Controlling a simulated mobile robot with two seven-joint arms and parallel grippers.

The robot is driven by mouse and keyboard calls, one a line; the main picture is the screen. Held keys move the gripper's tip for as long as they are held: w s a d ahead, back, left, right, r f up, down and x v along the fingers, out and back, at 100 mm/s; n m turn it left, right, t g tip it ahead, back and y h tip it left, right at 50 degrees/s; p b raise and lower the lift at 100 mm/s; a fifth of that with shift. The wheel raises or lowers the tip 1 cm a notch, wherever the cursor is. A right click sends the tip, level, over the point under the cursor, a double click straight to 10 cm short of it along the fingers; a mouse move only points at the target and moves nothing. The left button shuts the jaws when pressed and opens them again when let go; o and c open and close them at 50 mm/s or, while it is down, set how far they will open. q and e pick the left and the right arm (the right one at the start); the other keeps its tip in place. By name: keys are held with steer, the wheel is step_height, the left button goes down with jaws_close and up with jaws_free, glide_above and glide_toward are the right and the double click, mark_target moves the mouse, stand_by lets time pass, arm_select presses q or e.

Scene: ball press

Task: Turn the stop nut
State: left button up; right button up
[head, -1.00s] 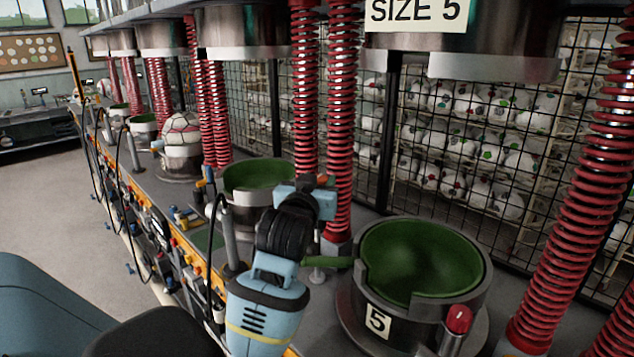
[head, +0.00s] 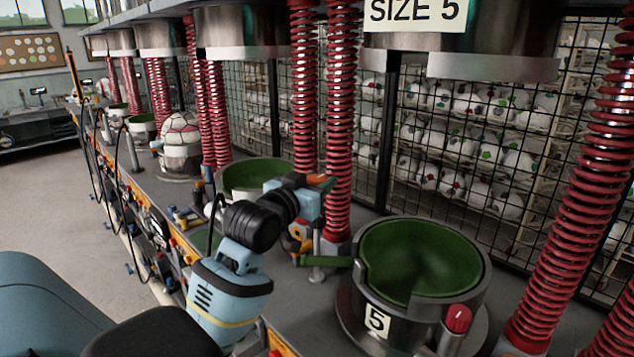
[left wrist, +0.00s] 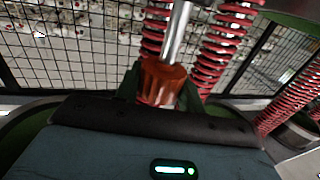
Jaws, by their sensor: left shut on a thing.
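The stop nut (left wrist: 160,82) is an orange, ribbed collar around a bright metal rod (left wrist: 178,30) in the left wrist view. My left gripper (left wrist: 160,90) is shut on it, with a dark green finger on either side. In the head view my left gripper (head: 300,236) is beside the size 5 mould (head: 372,320), at its left. A small orange part, likely the nut, shows below the blue gripper body there, partly hidden. A short metal post (head: 317,255) stands just right of the fingers. My right gripper is not in view.
The mould holds a green cup (head: 425,260) and has a red-capped knob (head: 458,319) at its front. Red spring columns (head: 340,130) stand close behind my gripper. Another green-lined mould (head: 235,175) is to the left. A wire mesh (head: 460,200) with shelved balls closes the back.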

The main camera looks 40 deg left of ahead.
arm_select(q)
steer(key=shift+f, duration=0.1)
steer(key=o, duration=1)
steer(key=shift+s, duration=0.15)
steer(key=shift+s+d, duration=0.15)
steer(key=shift+s, duration=1.1)
steer(key=shift+s+d, duration=0.2)
steer(key=shift+s, duration=1.05)
steer(key=shift+s+d, duration=0.15)
steer(key=shift+s, duration=1.1)
